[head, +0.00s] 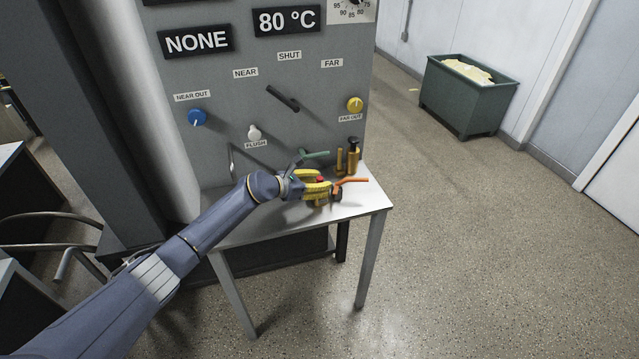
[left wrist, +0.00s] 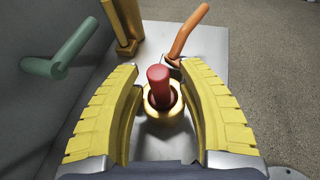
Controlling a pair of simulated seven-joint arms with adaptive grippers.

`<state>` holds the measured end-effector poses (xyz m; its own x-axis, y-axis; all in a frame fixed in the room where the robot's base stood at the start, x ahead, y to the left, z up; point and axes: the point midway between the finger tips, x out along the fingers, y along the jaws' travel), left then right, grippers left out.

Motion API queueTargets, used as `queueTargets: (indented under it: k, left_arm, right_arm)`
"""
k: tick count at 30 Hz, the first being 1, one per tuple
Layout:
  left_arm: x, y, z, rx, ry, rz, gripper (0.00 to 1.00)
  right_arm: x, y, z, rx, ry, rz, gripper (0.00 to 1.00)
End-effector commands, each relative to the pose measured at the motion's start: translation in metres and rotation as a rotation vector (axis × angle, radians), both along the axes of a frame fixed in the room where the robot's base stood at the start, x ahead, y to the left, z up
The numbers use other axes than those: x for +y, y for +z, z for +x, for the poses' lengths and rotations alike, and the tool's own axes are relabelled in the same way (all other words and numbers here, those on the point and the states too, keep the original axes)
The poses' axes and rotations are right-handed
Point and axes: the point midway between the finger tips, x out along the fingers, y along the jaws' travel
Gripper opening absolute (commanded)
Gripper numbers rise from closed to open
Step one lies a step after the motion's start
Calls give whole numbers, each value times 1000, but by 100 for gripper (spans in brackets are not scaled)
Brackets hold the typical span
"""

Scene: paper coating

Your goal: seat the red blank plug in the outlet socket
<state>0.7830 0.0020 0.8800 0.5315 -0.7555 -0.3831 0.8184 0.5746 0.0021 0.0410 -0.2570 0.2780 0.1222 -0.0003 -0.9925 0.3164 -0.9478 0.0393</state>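The red blank plug (left wrist: 158,88) stands upright in the yellow brass ring of the outlet socket (left wrist: 163,118) in the left wrist view. How deep it sits I cannot tell. My left gripper (left wrist: 157,50) is open, with one yellow finger on each side of the plug and socket. Small gaps show between the fingers and the plug, so it is not gripped. In the head view my left gripper (head: 318,189) is over the small table, and a bit of the red plug (head: 320,179) shows between its fingers. My right gripper is in neither view.
An orange lever (left wrist: 187,35) lies just beyond the socket. A green handle (left wrist: 62,52) sticks out at the left, with a brass post (left wrist: 122,30) behind. The grey panel (head: 290,65) rises behind the white table (head: 262,232). A green bin (head: 462,100) stands far right.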

Motion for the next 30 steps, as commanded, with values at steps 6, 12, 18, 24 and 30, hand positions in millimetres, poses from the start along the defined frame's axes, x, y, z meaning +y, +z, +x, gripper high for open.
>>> queueTargets:
  k: [6, 12, 18, 24, 30]
  left_arm:
    - [1, 4, 0, 0, 1, 0, 39]
    - [20, 11, -12, -2, 1, 3, 39]
    - [45, 25, -31, -2, 0, 3, 39]
    - [68, 37, -48, -1, 0, 2, 39]
    - [84, 45, -59, -1, 0, 1, 39]
  right_arm:
    - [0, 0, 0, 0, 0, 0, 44]
    - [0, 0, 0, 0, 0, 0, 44]
    - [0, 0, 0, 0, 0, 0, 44]
    - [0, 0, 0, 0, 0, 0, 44]
    - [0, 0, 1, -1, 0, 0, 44]
